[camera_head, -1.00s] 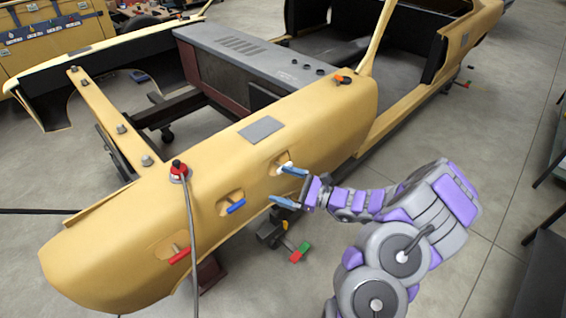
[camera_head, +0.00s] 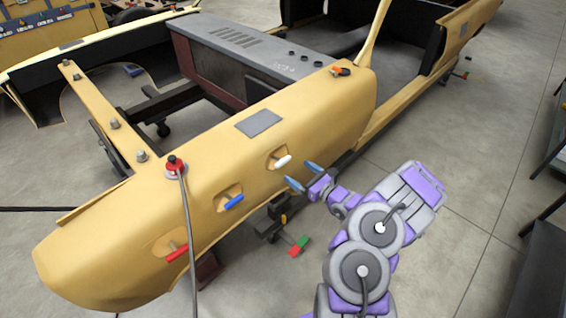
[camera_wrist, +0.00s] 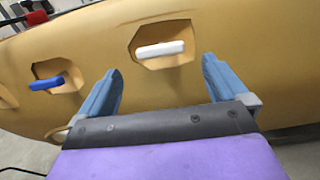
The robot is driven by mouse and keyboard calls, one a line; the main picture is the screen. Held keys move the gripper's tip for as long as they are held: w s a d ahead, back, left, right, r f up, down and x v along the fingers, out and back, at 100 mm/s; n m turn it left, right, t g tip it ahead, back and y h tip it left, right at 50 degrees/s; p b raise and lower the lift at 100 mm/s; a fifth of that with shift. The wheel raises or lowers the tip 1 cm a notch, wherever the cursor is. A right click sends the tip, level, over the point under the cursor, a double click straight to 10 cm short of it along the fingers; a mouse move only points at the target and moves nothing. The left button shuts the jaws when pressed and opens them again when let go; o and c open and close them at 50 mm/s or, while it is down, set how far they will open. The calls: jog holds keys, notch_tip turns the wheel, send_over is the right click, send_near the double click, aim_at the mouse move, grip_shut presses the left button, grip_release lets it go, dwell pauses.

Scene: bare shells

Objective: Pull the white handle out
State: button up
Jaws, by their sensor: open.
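The white handle (camera_head: 283,162) sits at a recess in the side of the yellow shell (camera_head: 310,125). It is the rightmost of the three handles on that side. In the wrist view the white handle (camera_wrist: 160,49) lies level across its recess, ahead of my gripper and between the lines of its fingers. My gripper (camera_head: 304,175) is open and empty, with its blue fingers apart from the handle. In the wrist view my gripper (camera_wrist: 160,75) shows both fingers spread wide, and nothing is between them. How far the handle stands out from the recess is hard to tell.
A blue handle (camera_head: 233,202) and a red handle (camera_head: 177,254) sit in recesses to the left. A red knob (camera_head: 175,165) with a grey cable hanging from it is on top. Below the shell are a black fixture (camera_head: 272,225) and a red-green block (camera_head: 299,246).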

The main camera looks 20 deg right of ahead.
aim_at(285, 162)
jog(key=b+x, duration=0.1)
jog(key=x, duration=0.8)
jog(key=c, duration=1.3)
jog(key=shift+s+d+r+p, duration=0.15)
jog(key=shift+s+d, duration=0.05)
jog(key=shift+s, duration=0.35)
jog(key=shift+s+d+r+p, duration=0.15)
jog(key=shift+s+d, duration=0.1)
jog(key=shift+s, duration=0.3)
jog(key=shift+f, duration=0.1)
jog(key=o, duration=1.1)
jog(key=shift+c, duration=0.2)
jog(key=shift+o, duration=1.2)
jog(key=shift+s+d, duration=0.1)
jog(key=shift+s, duration=0.1)
jog(key=shift+w, duration=0.1)
